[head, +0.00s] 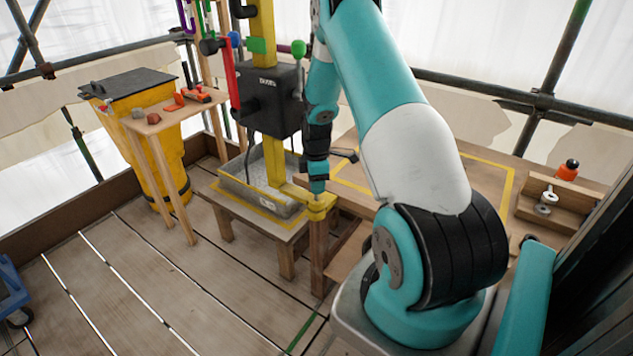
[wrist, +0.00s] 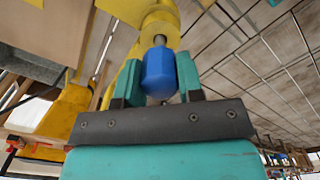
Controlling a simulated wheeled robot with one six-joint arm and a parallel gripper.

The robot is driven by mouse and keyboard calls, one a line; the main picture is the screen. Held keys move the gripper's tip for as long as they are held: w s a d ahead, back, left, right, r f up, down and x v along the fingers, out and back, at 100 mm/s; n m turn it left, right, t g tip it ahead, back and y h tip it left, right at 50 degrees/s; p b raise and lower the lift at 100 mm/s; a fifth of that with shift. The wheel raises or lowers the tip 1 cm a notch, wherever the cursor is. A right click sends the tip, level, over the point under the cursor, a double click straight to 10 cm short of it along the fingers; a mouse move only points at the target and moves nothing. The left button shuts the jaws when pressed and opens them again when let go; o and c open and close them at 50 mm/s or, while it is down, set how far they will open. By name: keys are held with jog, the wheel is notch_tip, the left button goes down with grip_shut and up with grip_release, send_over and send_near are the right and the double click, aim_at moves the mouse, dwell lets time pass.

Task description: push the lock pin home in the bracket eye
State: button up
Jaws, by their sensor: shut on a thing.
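The lock pin has a blue head (wrist: 159,76) and a grey steel shank (wrist: 160,41). In the wrist view my gripper (wrist: 160,80) is shut on the blue head, one teal finger on each side. The shank runs up to the yellow bracket eye (wrist: 158,22), and a short length shows bare between head and eye. How deep its end sits is hidden. The pin cannot be made out there.
A yellow mast (head: 263,35) carries a black box (head: 268,98) and coloured levers close left of my arm. A grey tray (head: 240,190) stands on a low table beside the bracket. A workbench (head: 480,190) lies behind my arm. The left floor (head: 130,275) is largely clear.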

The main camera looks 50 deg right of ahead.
jog(key=shift+f+b, duration=1.15)
jog(key=shift+f, duration=0.6)
jog(key=o, duration=1)
jog(key=shift+r, duration=0.1)
notch_tip(320, 180, up, 17)
jog(key=shift+r+b, duration=0.2)
jog(key=shift+b, duration=0.65)
